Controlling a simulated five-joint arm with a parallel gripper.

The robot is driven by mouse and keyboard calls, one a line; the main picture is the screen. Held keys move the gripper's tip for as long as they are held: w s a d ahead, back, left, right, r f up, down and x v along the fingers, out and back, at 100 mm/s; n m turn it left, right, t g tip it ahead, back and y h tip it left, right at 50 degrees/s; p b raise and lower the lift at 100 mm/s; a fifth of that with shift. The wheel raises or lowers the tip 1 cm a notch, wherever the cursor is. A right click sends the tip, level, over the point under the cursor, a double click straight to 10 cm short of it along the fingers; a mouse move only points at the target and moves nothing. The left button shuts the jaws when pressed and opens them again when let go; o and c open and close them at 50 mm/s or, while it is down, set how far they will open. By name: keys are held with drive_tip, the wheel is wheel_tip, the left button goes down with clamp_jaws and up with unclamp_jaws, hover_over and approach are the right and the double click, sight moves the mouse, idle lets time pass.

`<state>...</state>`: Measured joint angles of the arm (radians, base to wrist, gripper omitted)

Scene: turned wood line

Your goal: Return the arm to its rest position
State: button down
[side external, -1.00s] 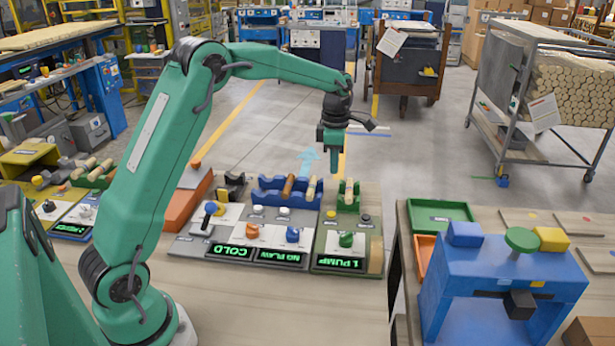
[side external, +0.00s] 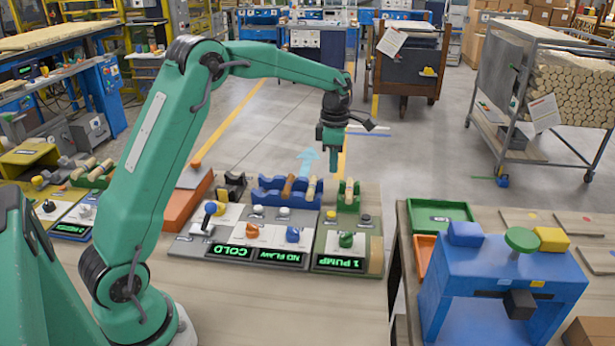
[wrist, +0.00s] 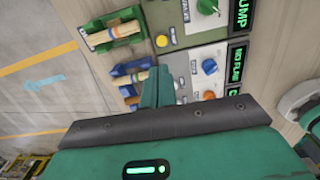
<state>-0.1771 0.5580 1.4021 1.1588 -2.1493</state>
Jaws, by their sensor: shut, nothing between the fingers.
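My gripper (side external: 333,158) hangs pointing down from my raised green arm, above and behind the control panels. Its fingers are together with nothing between them. In the wrist view the shut fingers (wrist: 157,88) point toward the panels and the blue rack. The display panel (side external: 340,263) under the arm reads "1 PUMP". The panels to its left (side external: 256,255) read "COLD" and "NO FLAW". The gripper is apart from all of these.
A blue rack (side external: 270,193) and a green rack (side external: 340,200) hold turned wood pieces behind the panels. A blue press-like fixture (side external: 500,285) stands on the right table beside a green tray (side external: 441,217). The air around the gripper is clear.

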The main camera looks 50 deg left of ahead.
drive_tip(key=s+d+r+m+t, duration=0.1)
drive_tip(key=s+d+r+m, duration=0.2)
drive_tip(key=s+r+m, duration=0.3)
drive_tip(key=s+d+r+m+t, duration=0.2)
drive_tip(key=s+d+r+m, duration=0.1)
drive_tip(key=s+r+m, duration=0.4)
drive_tip(key=s+d+f+m+t, duration=0.1)
drive_tip(key=s+f+m, duration=0.1)
drive_tip(key=s+m, duration=0.4)
drive_tip(key=s+d+f+m+t, duration=0.1)
drive_tip(key=s+d+f+m, duration=0.1)
drive_tip(key=s+m, duration=0.5)
drive_tip(key=s, duration=0.4)
drive_tip(key=shift+s+d+m, duration=0.15)
drive_tip(key=shift+d+m, duration=0.05)
drive_tip(key=shift+m, duration=0.1)
